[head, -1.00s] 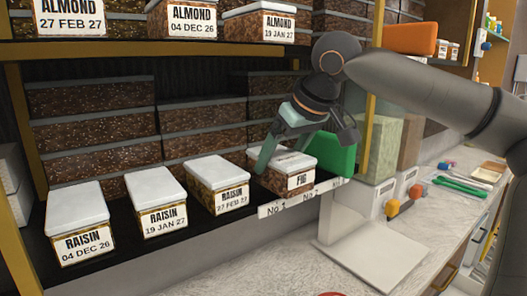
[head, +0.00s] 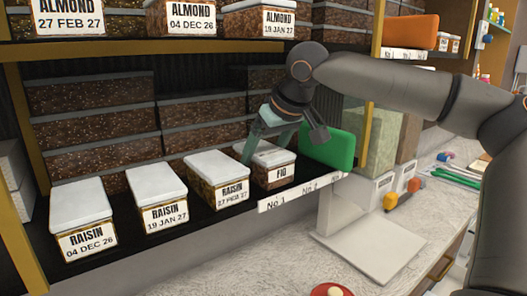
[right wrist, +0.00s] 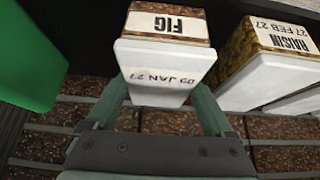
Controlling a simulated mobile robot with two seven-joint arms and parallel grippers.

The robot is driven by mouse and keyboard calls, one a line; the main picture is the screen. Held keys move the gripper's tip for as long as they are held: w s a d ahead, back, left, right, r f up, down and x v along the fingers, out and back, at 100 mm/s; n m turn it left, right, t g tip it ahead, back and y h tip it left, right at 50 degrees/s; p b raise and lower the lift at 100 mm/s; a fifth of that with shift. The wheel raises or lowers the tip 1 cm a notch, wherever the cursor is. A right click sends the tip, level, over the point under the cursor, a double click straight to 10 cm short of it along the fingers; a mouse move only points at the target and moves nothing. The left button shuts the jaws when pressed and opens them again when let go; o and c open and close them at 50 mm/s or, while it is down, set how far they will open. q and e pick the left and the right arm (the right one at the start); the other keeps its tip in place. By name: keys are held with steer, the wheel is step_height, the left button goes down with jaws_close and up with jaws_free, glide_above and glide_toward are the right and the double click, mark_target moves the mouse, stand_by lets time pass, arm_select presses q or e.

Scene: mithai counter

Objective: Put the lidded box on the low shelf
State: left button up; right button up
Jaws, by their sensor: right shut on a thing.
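The lidded box (head: 272,177) has a white lid, brown speckled sides and a FIG label. It is on the low shelf (head: 203,222), between the RAISIN 27 FEB 27 box and a green box, and looks upright. My right gripper (head: 267,140) reaches over it from behind. In the right wrist view the FIG box (right wrist: 165,55) lies between the two green fingers of my right gripper (right wrist: 160,92), which is shut on it. My left gripper is not in view.
Several RAISIN boxes (head: 217,180) stand in a row to the left. A green box (head: 329,148) stands close on the right. Dark stacked boxes (head: 200,122) fill the back. The upper shelf (head: 190,45) with ALMOND boxes is above. A pale scale-like plate (head: 375,250) sits on the counter.

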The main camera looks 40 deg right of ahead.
steer(key=o, duration=1.4)
steer(key=shift+s+r, duration=0.15)
steer(key=shift+r, duration=0.2)
steer(key=v, duration=1.1)
steer(key=shift+s+r, duration=0.15)
steer(key=shift+r, duration=0.05)
